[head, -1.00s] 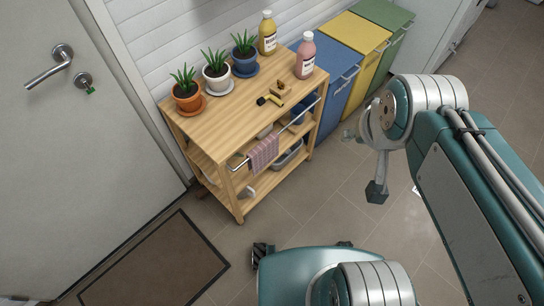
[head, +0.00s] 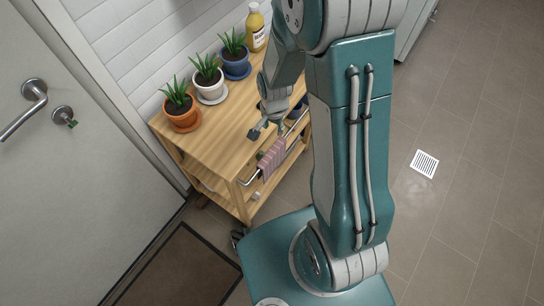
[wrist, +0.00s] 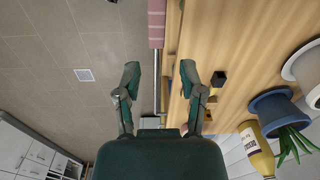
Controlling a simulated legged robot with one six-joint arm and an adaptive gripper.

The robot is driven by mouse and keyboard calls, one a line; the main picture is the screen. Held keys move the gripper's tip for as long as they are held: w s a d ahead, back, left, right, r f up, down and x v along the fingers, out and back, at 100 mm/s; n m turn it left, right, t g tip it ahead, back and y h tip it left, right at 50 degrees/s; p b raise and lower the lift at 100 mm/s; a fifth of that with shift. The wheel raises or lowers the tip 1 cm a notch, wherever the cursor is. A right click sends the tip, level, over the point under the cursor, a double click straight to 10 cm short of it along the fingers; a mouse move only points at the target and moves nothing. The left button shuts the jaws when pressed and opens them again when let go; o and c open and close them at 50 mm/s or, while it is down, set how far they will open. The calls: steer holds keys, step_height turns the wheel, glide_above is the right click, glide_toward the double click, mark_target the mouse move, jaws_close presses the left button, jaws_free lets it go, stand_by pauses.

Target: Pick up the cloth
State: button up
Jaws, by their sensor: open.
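The cloth (head: 271,158) is pink and checked. It hangs over the metal rail on the front side of the wooden cart (head: 222,137). In the wrist view the cloth (wrist: 156,24) shows at the top, beyond my fingertips. My gripper (head: 268,130) is open and empty, above the cart's front edge, just past the cloth along the rail. In the wrist view my gripper (wrist: 160,74) has its two fingers spread, with the rail (wrist: 157,95) showing between them. My arm hides part of the cart's right end.
Potted plants in orange (head: 181,115), white (head: 211,88) and blue (head: 237,62) pots line the cart's back edge. A yellow bottle (head: 255,28) stands beyond them. A small black object (wrist: 218,79) lies on the top near one finger. The floor at right is clear around a drain (head: 424,163).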

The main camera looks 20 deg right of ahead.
step_height(320, 180, down, 4)
steer(key=m, duration=0.1)
glide_above(271, 152)
steer(key=shift+g, duration=0.3)
step_height(271, 152, down, 5)
steer(key=shift+s+r, duration=0.1)
steer(key=shift+r, duration=0.05)
steer(key=shift+d+f, duration=0.2)
steer(key=shift+f, duration=0.65)
steer(key=shift+a+f, duration=0.15)
steer(key=shift+f, duration=2.1)
jaws_close()
